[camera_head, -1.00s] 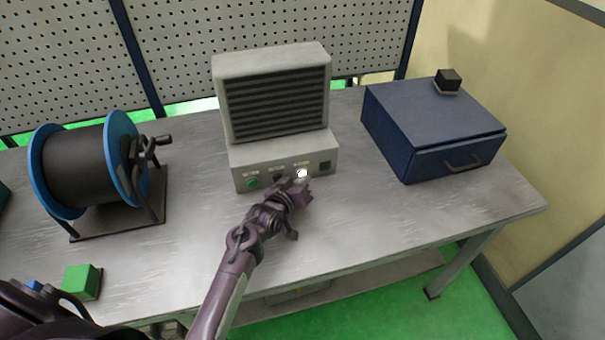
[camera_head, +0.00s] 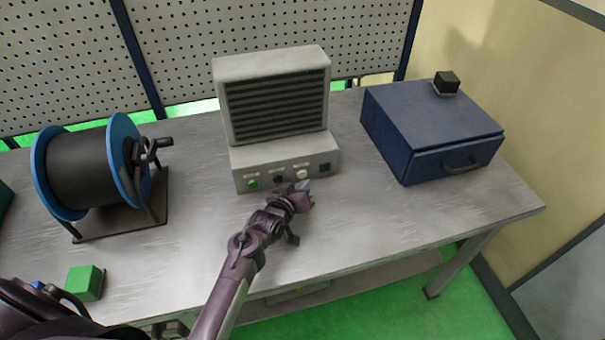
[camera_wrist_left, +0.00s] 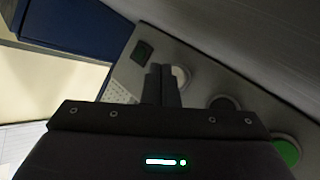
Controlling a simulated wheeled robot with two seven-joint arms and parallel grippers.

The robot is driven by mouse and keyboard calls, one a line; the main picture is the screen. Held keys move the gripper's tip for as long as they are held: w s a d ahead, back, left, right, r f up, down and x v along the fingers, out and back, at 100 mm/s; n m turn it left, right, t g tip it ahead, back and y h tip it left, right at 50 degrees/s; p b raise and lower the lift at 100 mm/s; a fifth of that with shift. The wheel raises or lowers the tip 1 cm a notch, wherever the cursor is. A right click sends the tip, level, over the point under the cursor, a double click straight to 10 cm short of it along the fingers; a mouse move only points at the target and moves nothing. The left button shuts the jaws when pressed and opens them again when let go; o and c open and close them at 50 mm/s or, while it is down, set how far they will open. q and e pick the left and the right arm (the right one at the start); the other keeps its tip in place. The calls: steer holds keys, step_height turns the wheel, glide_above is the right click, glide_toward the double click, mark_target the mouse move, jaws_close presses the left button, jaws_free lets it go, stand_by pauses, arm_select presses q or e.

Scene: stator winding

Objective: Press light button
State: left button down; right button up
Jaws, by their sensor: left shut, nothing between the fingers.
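The grey control box (camera_head: 285,165) has a row of buttons on its front: a green one (camera_head: 253,183), a black one (camera_head: 278,178), a pale white one (camera_head: 302,174) and a dark square switch (camera_head: 324,168). The white button is the likely light button and looks unlit. My left gripper (camera_head: 304,188) is shut and empty, just in front of and below the white button. In the left wrist view its closed fingers (camera_wrist_left: 160,84) partly cover the white button (camera_wrist_left: 181,77). I cannot tell whether the tips touch it. My right gripper is not in view.
A louvred grey housing (camera_head: 275,97) rises behind the button panel. A blue drawer box (camera_head: 425,125) stands to the right. A wire spool (camera_head: 90,170) and a green block (camera_head: 84,283) are at left. The metal table (camera_head: 200,225) is clear in front.

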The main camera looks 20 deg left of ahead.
arm_select(q)
steer(key=shift+s+d+p, duration=0.3)
steer(key=shift+s+p, duration=0.15)
steer(key=s+d+p, duration=0.1)
steer(key=s+d, duration=0.1)
steer(key=s, duration=0.1)
steer(key=shift+p, duration=0.4)
steer(key=shift+s+d, duration=0.4)
steer(key=shift+s, duration=0.1)
steer(key=shift+f, duration=0.1)
